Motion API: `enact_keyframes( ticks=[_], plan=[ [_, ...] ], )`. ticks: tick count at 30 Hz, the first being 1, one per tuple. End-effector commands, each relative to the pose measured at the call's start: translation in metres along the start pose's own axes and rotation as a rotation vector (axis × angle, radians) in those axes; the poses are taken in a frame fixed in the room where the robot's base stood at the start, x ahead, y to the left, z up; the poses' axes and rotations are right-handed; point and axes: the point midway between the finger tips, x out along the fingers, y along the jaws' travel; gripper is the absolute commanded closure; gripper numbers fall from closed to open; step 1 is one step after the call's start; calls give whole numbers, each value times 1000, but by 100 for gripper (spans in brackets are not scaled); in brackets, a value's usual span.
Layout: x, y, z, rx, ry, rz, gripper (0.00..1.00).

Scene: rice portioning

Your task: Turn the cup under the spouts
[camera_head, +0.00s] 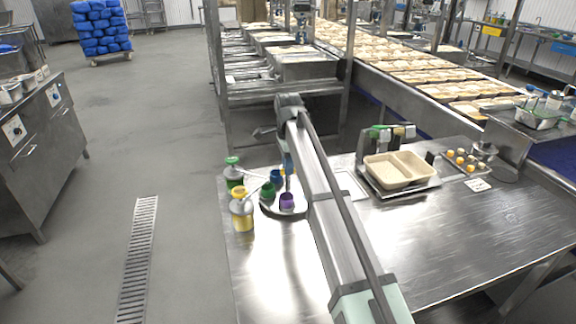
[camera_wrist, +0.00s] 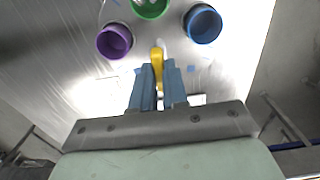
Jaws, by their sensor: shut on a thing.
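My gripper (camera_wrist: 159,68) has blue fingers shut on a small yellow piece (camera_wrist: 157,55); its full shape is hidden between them. In the head view my gripper (camera_head: 288,184) reaches down over a round metal tray (camera_head: 268,208). On the tray stand a purple cup (camera_head: 287,202), a green cup (camera_head: 268,190) and a blue cup (camera_head: 276,176). In the wrist view the purple cup (camera_wrist: 115,42), green cup (camera_wrist: 150,7) and blue cup (camera_wrist: 203,24) stand beyond my fingertips. Two pump bottles, green (camera_head: 234,178) and yellow (camera_head: 242,216), stand left of the tray, with thin spouts pointing toward it.
A beige two-compartment tray (camera_head: 400,170) sits on a metal stand to the right. Small yellow-topped items (camera_head: 461,160) lie farther right. A conveyor with filled trays (camera_head: 430,75) runs behind. The front of the steel table (camera_head: 460,240) is clear.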

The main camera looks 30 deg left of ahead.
Motion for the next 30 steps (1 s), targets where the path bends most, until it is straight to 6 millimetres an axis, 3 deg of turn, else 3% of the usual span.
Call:
enact_keyframes(
  ticks=[14, 30],
  plan=[
    [0, 0, 0, -28, 0, 1, 100],
    [0, 0, 0, -258, 0, 0, 100]
  ],
)
